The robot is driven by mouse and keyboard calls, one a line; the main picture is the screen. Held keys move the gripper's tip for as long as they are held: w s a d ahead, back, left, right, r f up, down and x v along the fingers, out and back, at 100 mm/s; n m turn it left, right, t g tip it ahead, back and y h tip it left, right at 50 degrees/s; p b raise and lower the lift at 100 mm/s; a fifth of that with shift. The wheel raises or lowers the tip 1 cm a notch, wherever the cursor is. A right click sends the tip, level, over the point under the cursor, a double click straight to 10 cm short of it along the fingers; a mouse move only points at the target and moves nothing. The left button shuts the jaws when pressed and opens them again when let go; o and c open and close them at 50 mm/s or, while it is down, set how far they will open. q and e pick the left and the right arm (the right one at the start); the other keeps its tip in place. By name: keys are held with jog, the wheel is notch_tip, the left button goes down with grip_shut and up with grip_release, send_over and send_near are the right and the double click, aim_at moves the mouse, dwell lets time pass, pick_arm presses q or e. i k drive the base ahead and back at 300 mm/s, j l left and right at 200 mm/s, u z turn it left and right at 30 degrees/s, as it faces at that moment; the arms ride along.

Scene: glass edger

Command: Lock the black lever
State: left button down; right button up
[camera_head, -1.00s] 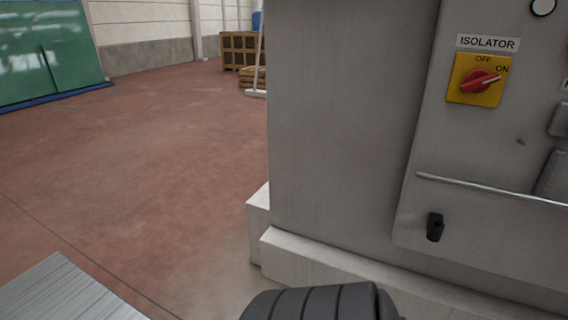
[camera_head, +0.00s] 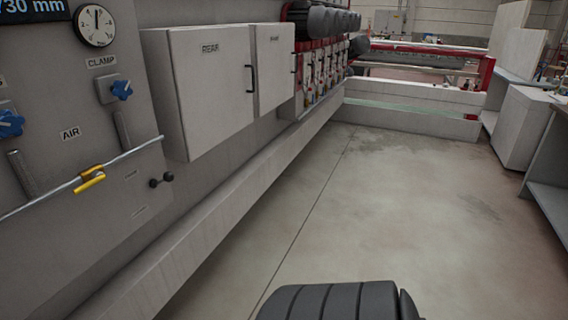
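No lever that I can name for sure as the black lever shows now. A small black fitting with two rounded ends (camera_head: 160,180) sits low on the grey machine panel (camera_head: 75,225) at the left; I cannot tell whether it is the lever or how it is set. A yellow-handled valve (camera_head: 90,178) sits on the thin metal pipe (camera_head: 135,152) to its left. Neither of my grippers is in view.
Blue knobs (camera_head: 121,90) and a round gauge (camera_head: 96,26) are on the panel. A closed cabinet marked REAR (camera_head: 205,95) juts out beside it. A pale ledge (camera_head: 225,200) runs along the machine's base. The concrete floor (camera_head: 400,210) is clear; grey benches (camera_head: 550,185) stand at right.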

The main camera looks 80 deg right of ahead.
aim_at(168, 176)
jog(key=z, duration=1.7)
